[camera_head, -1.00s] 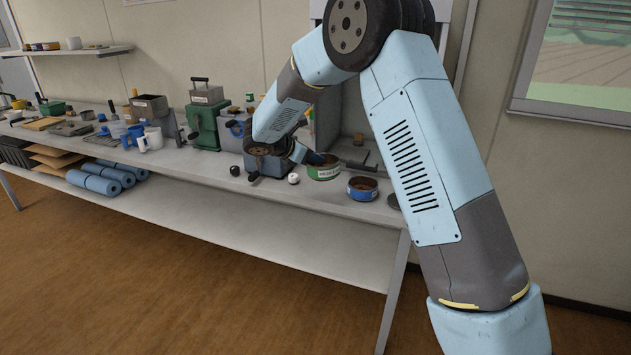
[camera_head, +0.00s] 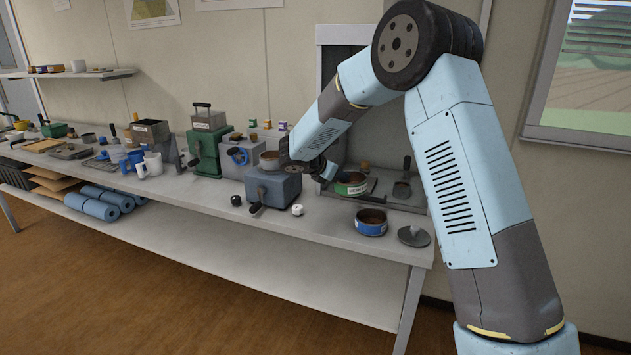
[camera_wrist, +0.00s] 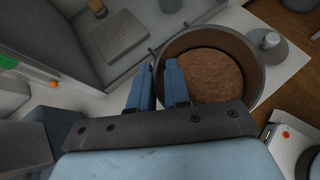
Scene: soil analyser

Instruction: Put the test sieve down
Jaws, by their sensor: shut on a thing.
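The test sieve, a round pan with a green-and-white label (camera_head: 351,184), is at the front of the grey open-fronted cabinet. In the wrist view, the sieve (camera_wrist: 211,80) has a dark rim and a brown inside. My gripper (camera_head: 327,172) is at its left side. In the wrist view, my gripper's blue fingers (camera_wrist: 160,80) straddle the near-left wall, one inside and one outside, shut on it. I cannot tell whether the sieve's underside touches anything.
A blue round tin (camera_head: 371,222) and a grey knobbed lid (camera_head: 413,236) lie in front on the bench (camera_head: 340,239). A grey-blue machine (camera_head: 272,186) with a round pan on top stands left.

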